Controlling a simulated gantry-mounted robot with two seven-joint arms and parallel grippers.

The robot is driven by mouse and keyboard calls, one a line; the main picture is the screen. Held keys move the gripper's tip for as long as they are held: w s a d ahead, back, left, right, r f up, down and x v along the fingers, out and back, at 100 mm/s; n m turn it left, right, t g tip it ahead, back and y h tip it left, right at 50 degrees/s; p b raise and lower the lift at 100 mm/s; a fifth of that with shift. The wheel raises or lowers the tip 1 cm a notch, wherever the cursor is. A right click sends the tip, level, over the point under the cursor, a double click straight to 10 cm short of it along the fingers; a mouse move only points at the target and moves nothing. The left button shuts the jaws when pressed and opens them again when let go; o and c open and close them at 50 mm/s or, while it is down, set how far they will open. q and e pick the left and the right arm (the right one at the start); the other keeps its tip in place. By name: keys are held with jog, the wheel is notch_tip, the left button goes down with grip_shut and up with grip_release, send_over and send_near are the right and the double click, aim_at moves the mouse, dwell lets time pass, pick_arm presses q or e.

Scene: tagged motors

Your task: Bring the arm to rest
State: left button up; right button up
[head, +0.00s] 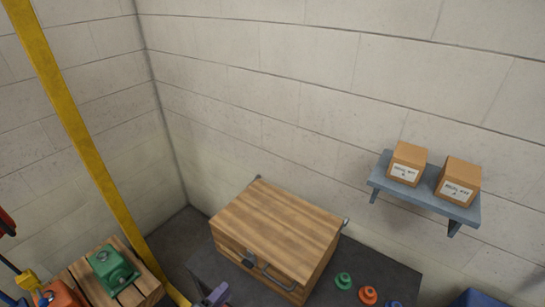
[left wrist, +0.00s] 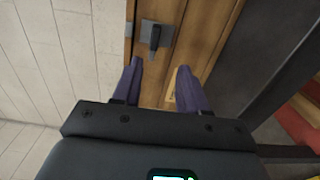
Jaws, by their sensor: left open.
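My left gripper (head: 217,294) shows at the bottom edge of the head view, just in front of the wooden chest (head: 280,222). In the left wrist view its two purple fingers (left wrist: 159,68) are apart with nothing held between them. Beyond the fingertips is the chest's wooden front with a dark latch (left wrist: 155,37) on a grey plate. I cannot tell whether the fingers touch the chest. The chest's lid looks shut, and a metal handle (head: 275,277) is on its front. My right gripper is not in view.
Green (head: 343,281) and orange (head: 368,296) knob-like parts stand right of the chest. A green motor (head: 112,267) sits on a wooden crate (head: 148,284) at left, beside a yellow post (head: 85,145). Two labelled boxes rest on a wall shelf (head: 427,199).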

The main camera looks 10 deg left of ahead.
pick_arm(q)
jog(key=s+d+f+m+g, duration=0.2)
jog(key=s, duration=0.4)
jog(key=s+d+f+m+g, duration=0.2)
jog(key=s, duration=0.5)
jog(key=s+r+m+g+y, duration=0.3)
jog(key=s+r+m, duration=0.1)
jog(key=r, duration=0.3)
jog(key=s+r+m+g+y, duration=0.2)
jog(key=s+r+m+y, duration=0.25)
jog(key=r, duration=0.35)
jog(key=s+a+m+g, duration=0.2)
jog(key=s+m+g, duration=0.1)
jog(key=s+g, duration=0.15)
jog(key=w+p+v, duration=0.2)
jog(key=p+v, duration=0.9)
jog(key=w+r+p+v, duration=0.1)
jog(key=w+p+v, duration=0.2)
jog(key=p+v, duration=0.8)
jog(key=shift+s+d+r+t+p, duration=0.25)
jog(key=shift+r+t+p, duration=0.05)
jog(key=shift+t+p, duration=0.15)
jog(key=shift+c, duration=0.3)
